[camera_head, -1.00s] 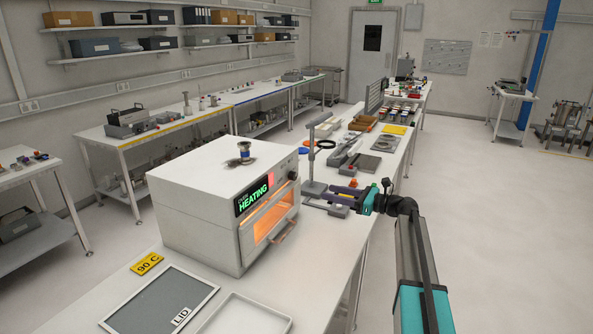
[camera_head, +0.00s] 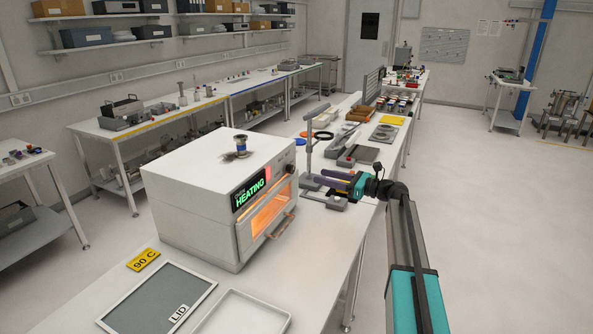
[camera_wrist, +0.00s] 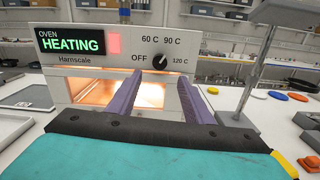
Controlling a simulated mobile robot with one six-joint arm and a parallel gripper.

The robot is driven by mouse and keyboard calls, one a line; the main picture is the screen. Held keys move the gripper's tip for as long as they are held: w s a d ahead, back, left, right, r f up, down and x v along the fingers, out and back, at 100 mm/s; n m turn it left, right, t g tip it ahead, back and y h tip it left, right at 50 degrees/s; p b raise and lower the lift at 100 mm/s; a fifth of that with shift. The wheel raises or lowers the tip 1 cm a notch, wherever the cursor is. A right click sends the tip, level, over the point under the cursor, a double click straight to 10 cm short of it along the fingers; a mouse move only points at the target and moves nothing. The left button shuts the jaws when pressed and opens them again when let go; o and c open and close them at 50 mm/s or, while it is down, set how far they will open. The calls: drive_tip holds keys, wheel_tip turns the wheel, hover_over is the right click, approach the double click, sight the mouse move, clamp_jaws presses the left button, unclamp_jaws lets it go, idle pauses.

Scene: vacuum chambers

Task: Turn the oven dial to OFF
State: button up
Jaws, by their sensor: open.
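The oven (camera_head: 205,200) is a white box on the bench, its display reading HEATING in green beside a red block. Its dark dial (camera_wrist: 160,63) is on the front panel, among the marks OFF, 60 C, 90 C and 120 C. The dial's white pointer line tilts up and right, roughly towards 90 C. In the head view the dial (camera_head: 289,168) is small, at the panel's right end. My gripper (camera_head: 325,180) is open and empty, in front of the panel's right end. In the wrist view its purple fingers (camera_wrist: 162,84) spread below and either side of the dial, apart from it.
A grey stand (camera_head: 309,150) with an upright post is close to my gripper, right of the oven. The oven handle (camera_head: 281,226) sticks out below the panel. A LID plate (camera_head: 160,298) and white tray (camera_head: 243,315) lie in front. The floor at right is clear.

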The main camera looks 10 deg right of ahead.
sight(293, 169)
drive_tip(key=p+x, duration=0.4)
drive_tip(key=x, duration=0.8)
drive_tip(key=c, duration=0.9)
drive_tip(key=shift+s, duration=0.1)
drive_tip(key=shift+c, duration=0.8)
